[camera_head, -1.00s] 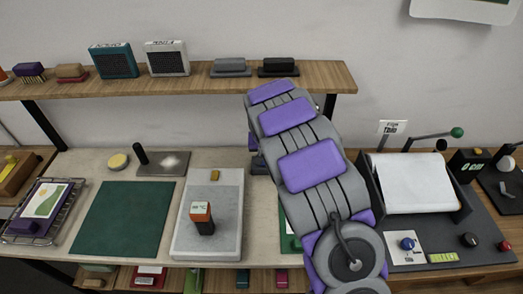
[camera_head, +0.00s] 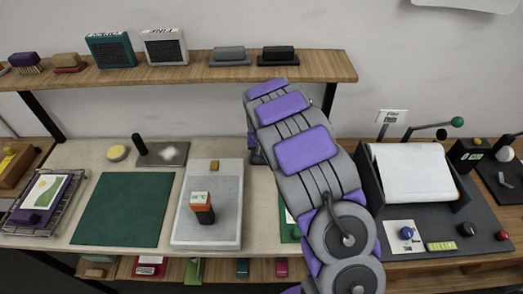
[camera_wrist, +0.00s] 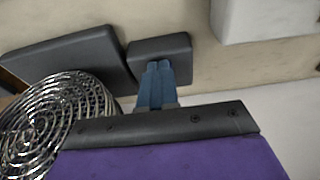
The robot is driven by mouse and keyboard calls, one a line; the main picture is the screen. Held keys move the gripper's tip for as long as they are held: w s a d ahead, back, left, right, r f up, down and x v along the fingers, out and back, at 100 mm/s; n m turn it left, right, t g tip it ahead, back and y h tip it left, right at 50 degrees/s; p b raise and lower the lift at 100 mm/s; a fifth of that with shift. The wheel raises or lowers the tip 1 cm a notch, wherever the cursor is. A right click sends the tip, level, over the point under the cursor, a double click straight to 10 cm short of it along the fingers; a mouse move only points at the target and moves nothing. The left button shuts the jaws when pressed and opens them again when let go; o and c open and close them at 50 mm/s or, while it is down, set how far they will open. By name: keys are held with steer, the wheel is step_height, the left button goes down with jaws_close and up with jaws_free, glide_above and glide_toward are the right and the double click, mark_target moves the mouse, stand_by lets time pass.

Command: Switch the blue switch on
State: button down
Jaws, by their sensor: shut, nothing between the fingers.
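The blue switch (camera_head: 406,233) shows as a round blue knob on a white plate (camera_head: 396,245), at the front of the dark panel on the right. Its on or off position is too small to tell. My arm reaches up the middle of the head view, left of the switch, and my gripper is hidden there. In the wrist view my gripper (camera_wrist: 158,68) shows as two blue fingers, shut together and empty. The fingertips overlap a dark grey block (camera_wrist: 178,46); whether they touch it I cannot tell. The blue switch is not in the wrist view.
A tilted white sheet on a dark stand (camera_head: 410,173) is behind the switch. A green-tipped lever (camera_head: 457,122), a black knob (camera_head: 467,229) and a red knob (camera_head: 502,235) are nearby. In the wrist view a metal coil (camera_wrist: 55,120) lies at left.

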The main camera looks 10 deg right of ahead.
steer(key=shift+r, duration=0.1)
steer(key=shift+a+r, duration=0.2)
steer(key=shift+r, duration=0.35)
steer(key=shift+d+r, duration=0.1)
steer(key=shift+r, duration=0.1)
steer(key=shift+p, duration=0.3)
steer(key=shift+s+r, duration=0.2)
steer(key=shift+r, duration=0.35)
steer(key=s+a+r+p, duration=0.1)
steer(key=s+r+p, duration=0.1)
steer(key=s+r, duration=0.2)
step_height(320, 180, up, 4)
steer(key=shift+f, duration=0.2)
steer(key=shift+d, duration=0.1)
